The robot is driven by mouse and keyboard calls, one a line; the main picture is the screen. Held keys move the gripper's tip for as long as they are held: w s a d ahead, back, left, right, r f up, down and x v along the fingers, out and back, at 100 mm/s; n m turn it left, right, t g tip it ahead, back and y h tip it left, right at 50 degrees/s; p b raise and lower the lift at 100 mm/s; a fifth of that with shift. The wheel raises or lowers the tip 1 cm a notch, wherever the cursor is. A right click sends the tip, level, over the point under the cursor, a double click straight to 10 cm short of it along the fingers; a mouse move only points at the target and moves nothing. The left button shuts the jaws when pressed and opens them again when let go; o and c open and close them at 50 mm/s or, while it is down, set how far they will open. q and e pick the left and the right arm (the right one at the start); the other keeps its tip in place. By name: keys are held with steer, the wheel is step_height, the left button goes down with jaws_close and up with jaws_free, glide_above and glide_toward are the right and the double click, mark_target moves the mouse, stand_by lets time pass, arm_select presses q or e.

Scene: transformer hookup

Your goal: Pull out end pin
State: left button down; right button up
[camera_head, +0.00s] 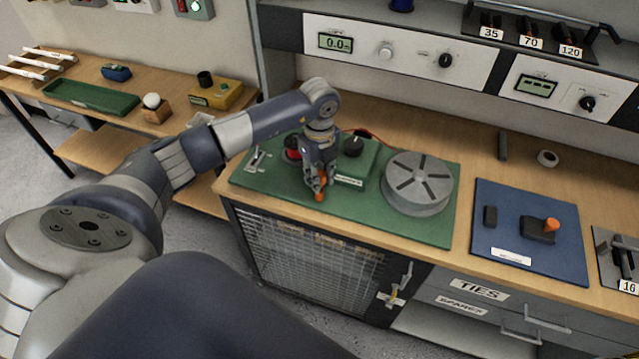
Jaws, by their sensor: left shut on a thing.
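My left gripper (319,183) points down over the green mat (420,228) on the workbench. It is shut on an orange-handled piece (320,195), whose lower end shows just under the fingers. I cannot tell whether this piece is the end pin or whether it touches the mat, as the gripper hides most of it. A grey slotted disc (418,181) sits on the mat to the right of the gripper. A green box with a black knob (353,146) stands just behind the gripper. My right gripper is not in view.
A blue mat (490,250) to the right holds a black block with an orange knob (551,225). Meter panels (400,48) line the back. A mesh cabinet door (300,262) with a latch is below the bench front. A side table (80,123) stands left.

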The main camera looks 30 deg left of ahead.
arm_select(q)
steer(key=shift+r+p, duration=0.6)
steer(key=shift+r, duration=0.35)
steer(key=shift+r+p, duration=1.8)
steer(key=shift+r, duration=0.7)
